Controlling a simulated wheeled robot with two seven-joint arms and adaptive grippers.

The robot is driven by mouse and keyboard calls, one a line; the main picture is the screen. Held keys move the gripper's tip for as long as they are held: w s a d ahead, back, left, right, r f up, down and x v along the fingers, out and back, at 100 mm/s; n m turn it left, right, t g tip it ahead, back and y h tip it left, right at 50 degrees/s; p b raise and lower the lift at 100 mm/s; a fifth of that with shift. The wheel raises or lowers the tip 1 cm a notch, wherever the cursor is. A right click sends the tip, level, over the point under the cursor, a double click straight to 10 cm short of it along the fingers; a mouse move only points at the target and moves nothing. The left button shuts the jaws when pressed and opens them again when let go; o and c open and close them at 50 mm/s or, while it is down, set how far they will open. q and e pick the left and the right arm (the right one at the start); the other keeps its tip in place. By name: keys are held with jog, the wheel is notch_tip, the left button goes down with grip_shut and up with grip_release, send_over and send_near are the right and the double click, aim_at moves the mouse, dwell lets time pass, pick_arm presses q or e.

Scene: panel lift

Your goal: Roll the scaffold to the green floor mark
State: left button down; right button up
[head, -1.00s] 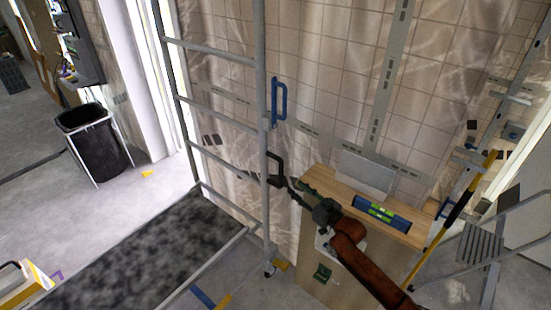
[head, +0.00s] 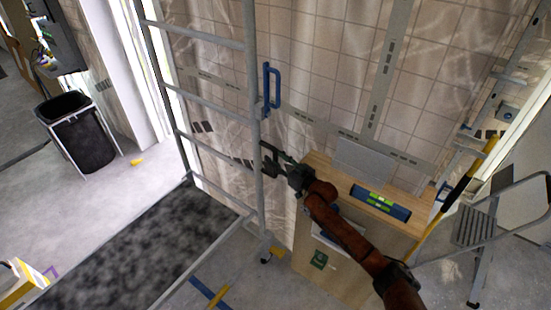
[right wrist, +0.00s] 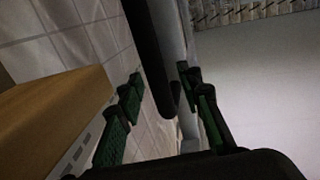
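The scaffold (head: 255,150) is a grey metal ladder frame with a dark speckled platform (head: 140,245), at the left and middle of the head view. A blue handle (head: 271,88) sits on its near upright. Below it is a black handle, mostly hidden by my right gripper (head: 277,164). In the right wrist view, the right gripper's fingers (right wrist: 160,100) are apart, with the black handle (right wrist: 155,50) between them and the grey upright behind. I cannot tell whether they touch it. My left gripper is not in view. I see no green floor mark.
A wooden cabinet (head: 340,272) carrying a blue level (head: 380,202) stands right of the scaffold. A step ladder (head: 480,225) is at the far right. A black bin (head: 82,140) stands at the left. Blue tape (head: 207,291) crosses the floor in front.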

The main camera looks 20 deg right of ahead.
jog(key=shift+w+f, duration=0.1)
jog(key=shift+c, duration=0.9)
grip_shut()
